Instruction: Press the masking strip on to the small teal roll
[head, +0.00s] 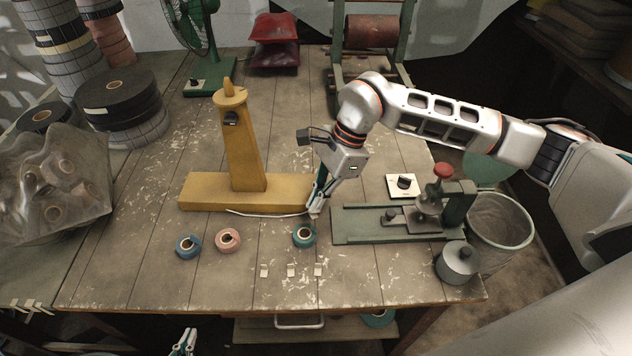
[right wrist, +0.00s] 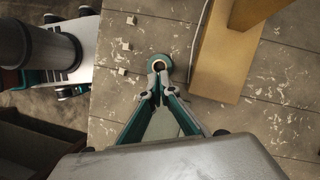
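The small teal roll (head: 304,236) lies on the table in front of the yellow stand; in the right wrist view it shows (right wrist: 160,63) just beyond my fingertips. Three small pale tabs (head: 291,270), which may be masking strips, lie in a row nearer the front edge; they also show in the right wrist view (right wrist: 122,71). My right gripper (head: 316,208) points down just behind the roll. Its fingers (right wrist: 159,80) come together at the tips; I cannot make out anything between them. My left gripper (head: 184,343) is at the bottom edge, away from the table items; its opening is unclear.
A pink roll (head: 228,239) and a blue roll (head: 188,246) lie left of the teal one. The yellow stand (head: 243,150) is behind, with a thin white line (head: 262,214) along its base. A green press (head: 400,224) stands right. The front strip of table is mostly clear.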

